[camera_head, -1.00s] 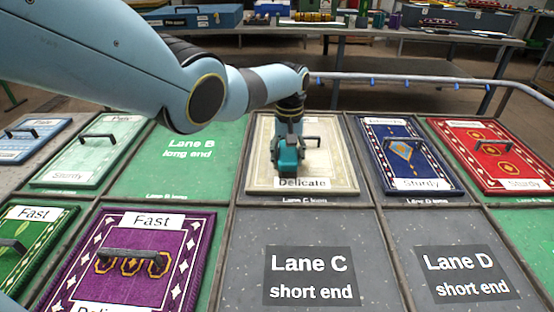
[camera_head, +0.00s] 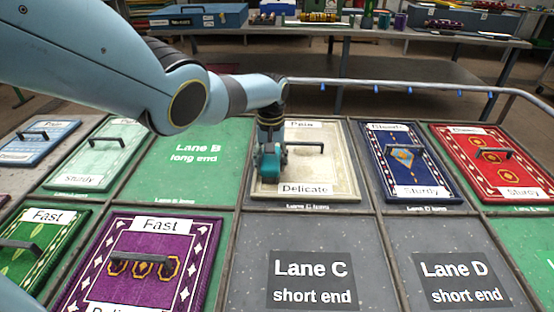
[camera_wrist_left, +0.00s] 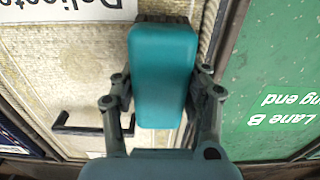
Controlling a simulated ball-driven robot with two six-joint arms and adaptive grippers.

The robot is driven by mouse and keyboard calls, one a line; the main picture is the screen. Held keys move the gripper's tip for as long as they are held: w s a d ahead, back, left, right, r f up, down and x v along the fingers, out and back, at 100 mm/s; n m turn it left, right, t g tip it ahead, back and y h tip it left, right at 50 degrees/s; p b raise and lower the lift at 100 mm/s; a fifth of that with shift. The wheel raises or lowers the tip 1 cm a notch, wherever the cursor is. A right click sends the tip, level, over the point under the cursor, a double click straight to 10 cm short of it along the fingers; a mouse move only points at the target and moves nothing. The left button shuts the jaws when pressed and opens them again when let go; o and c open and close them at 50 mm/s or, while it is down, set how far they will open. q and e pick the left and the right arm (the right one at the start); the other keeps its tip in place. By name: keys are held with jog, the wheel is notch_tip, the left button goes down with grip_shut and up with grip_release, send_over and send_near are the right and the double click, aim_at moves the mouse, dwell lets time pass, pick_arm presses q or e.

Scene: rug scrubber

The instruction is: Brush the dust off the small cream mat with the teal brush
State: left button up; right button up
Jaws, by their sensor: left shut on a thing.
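The small cream mat (camera_head: 325,172) lies in the middle of the far row in the head view. It has a dark handle and labels reading "Delicate" and, at its far edge, a partly covered one. My left gripper (camera_head: 270,150) is shut on the teal brush (camera_head: 266,172) over the mat's left edge. In the left wrist view the teal brush (camera_wrist_left: 162,75) sits between the fingers (camera_wrist_left: 162,105), with dark bristles at its top end beside the mat's border (camera_wrist_left: 208,25). Whether the bristles touch the mat is unclear. No dust can be made out. My right gripper is not in view.
A blue mat (camera_head: 410,165) and a red mat (camera_head: 497,165) lie to the right. The green Lane B panel (camera_head: 180,185) is bare on the left. A purple mat (camera_head: 140,268) lies nearer. A rail (camera_head: 400,82) runs behind. Lane C short end (camera_head: 305,235) is clear.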

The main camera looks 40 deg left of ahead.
aim_at(292, 172)
pick_arm(q)
jog(key=shift+w+d+f+b, duration=0.3)
jog(key=shift+w+d+b, duration=0.3)
jog(key=shift+d, duration=0.3)
jog(key=shift+w+d+b, duration=0.45)
jog(key=shift+w+d, duration=0.25)
jog(key=shift+d, duration=0.15)
jog(key=shift+w+d+b, duration=0.45)
jog(key=shift+w+d, duration=0.2)
jog(key=shift+d, duration=0.2)
jog(key=shift+s+a+r+p, duration=0.2)
jog(key=shift+a+r+p, duration=0.05)
jog(key=shift+p, duration=0.2)
jog(key=shift+s+a+r+p, duration=0.1)
jog(key=shift+s+a+p, duration=0.55)
jog(key=shift+a+p, duration=0.15)
jog(key=shift+s+a, duration=0.35)
jog(key=shift+a, duration=0.1)
jog(key=shift+s+a+p, duration=0.75)
jog(key=shift+a+p, duration=0.05)
jog(key=shift+a, duration=0.15)
jog(key=shift+s+a, duration=0.15)
jog(key=shift+a, duration=0.05)
